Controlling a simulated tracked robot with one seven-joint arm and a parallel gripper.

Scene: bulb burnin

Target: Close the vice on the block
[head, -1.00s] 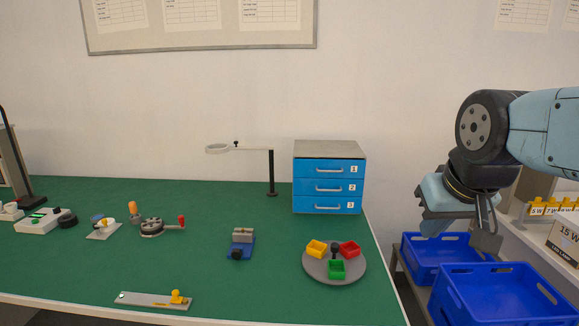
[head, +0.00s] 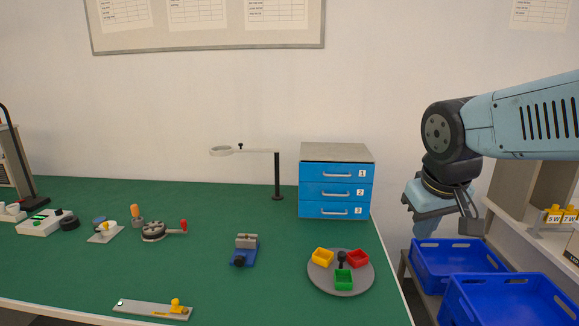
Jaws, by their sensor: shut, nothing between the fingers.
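A small vice (head: 245,258) with a blue base stands on the green bench, right of the middle. A grey block (head: 246,241) shows at its top; whether the jaws touch it is too small to tell. A dark knob or screw end (head: 239,261) faces the front of the bench. My gripper (head: 414,222) hangs at the right, past the bench's right edge and above the blue crates, well apart from the vice. It is shut and empty; its fingertips are small and partly hard to make out.
Between vice and gripper stand a round grey tray (head: 318,280) with yellow, red and green bins and a blue drawer unit (head: 336,190). A magnifier lamp (head: 277,175) rises behind. A crank device (head: 153,231) and a slide plate (head: 135,307) lie left. Blue crates (head: 458,265) stand right.

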